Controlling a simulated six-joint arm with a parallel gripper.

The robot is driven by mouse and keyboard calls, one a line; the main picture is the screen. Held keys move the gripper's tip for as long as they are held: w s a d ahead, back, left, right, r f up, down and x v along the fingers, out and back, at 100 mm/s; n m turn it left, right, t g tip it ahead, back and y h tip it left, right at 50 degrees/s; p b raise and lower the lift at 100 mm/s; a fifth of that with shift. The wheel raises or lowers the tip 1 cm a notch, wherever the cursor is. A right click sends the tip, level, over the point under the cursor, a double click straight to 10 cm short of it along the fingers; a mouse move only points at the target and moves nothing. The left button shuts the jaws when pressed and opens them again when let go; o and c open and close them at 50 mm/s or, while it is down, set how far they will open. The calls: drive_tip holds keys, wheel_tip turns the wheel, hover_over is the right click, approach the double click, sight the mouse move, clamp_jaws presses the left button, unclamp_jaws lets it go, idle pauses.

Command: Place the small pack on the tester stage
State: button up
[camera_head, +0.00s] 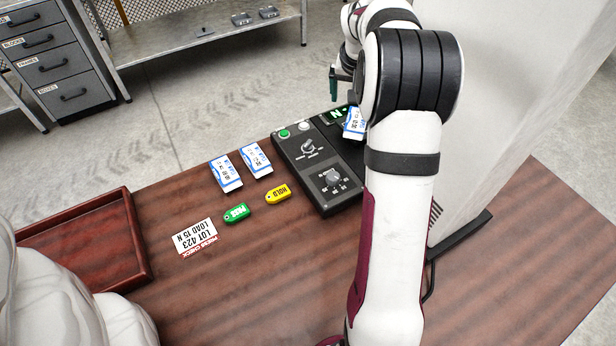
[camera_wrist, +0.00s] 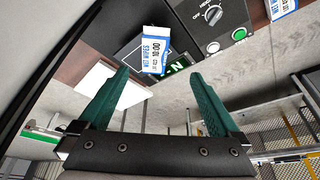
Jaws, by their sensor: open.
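A white and blue wet-wipes pack (camera_head: 353,124) is at the far end of the black tester (camera_head: 315,155), beside the green-lit display (camera_head: 336,114), partly hidden by my arm. In the wrist view this pack (camera_wrist: 154,52) lies at an angle over the dark tester top and covers part of the display (camera_wrist: 178,68). The stage surface under it is mostly hidden. My gripper (camera_wrist: 158,85) is open and empty, its green fingers apart, with the pack beyond the fingertips. In the head view one green finger (camera_head: 336,86) shows past the tester's far end.
Two similar packs (camera_head: 226,173) (camera_head: 256,160) lie left of the tester. A green PASS tag (camera_head: 237,213), a yellow HOLD tag (camera_head: 278,194) and a lot card (camera_head: 195,237) lie nearby. An empty red-brown tray (camera_head: 128,275) is at left. The front tabletop is clear.

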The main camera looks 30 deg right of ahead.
drive_tip(key=s+a+r+n+y, duration=0.15)
drive_tip(key=s+a, duration=0.25)
drive_tip(key=a, duration=0.4)
drive_tip(key=s+a+r, duration=0.3)
drive_tip(key=s+a, duration=0.1)
drive_tip(key=a, duration=0.4)
drive_tip(key=s+a+f+n+g+y, duration=0.1)
drive_tip(key=s+a, duration=0.7)
drive_tip(key=s, duration=0.3)
drive_tip(key=s+a+f+g+y, duration=0.2)
drive_tip(key=s+a, duration=0.7)
drive_tip(key=s, duration=0.3)
drive_tip(key=shift+s+f+n, duration=0.25)
drive_tip(key=shift+f+n, duration=0.05)
drive_tip(key=shift+n, duration=0.05)
